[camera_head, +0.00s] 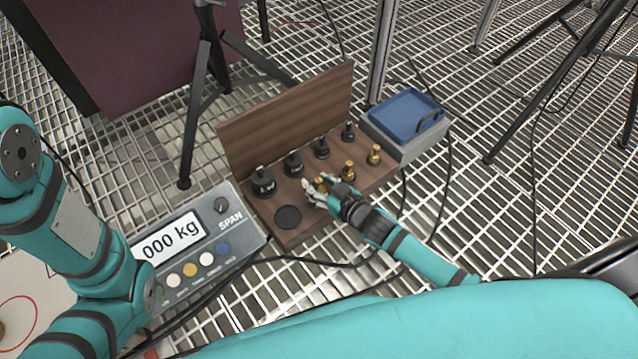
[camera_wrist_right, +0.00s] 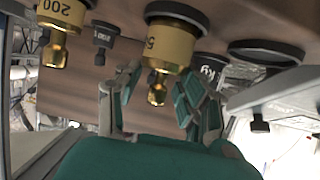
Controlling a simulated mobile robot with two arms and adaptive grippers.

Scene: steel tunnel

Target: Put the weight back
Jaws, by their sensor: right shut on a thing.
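A brown wooden weight box (camera_head: 327,218) lies with its lid raised at the back. A brass weight marked with a 5 (camera_wrist_right: 168,48) is between the fingers of my right gripper (camera_head: 320,189). The right gripper also shows in the wrist view (camera_wrist_right: 155,105), shut on the weight's narrow knob. The weight's base is at or very near the box surface; I cannot tell if it touches. Two other brass weights (camera_head: 348,171) (camera_head: 374,155) stand to its right, and several black weights (camera_head: 263,183) stand in the back row. A black round disc (camera_head: 288,217) lies front left. My left gripper is out of view.
A scale indicator (camera_head: 212,222) reading 000 kg stands left of the box. A grey scale with a blue tray (camera_head: 403,116) stands behind right. Tripod legs (camera_head: 190,135) and black cables (camera_head: 300,262) are close by. The floor is steel grating.

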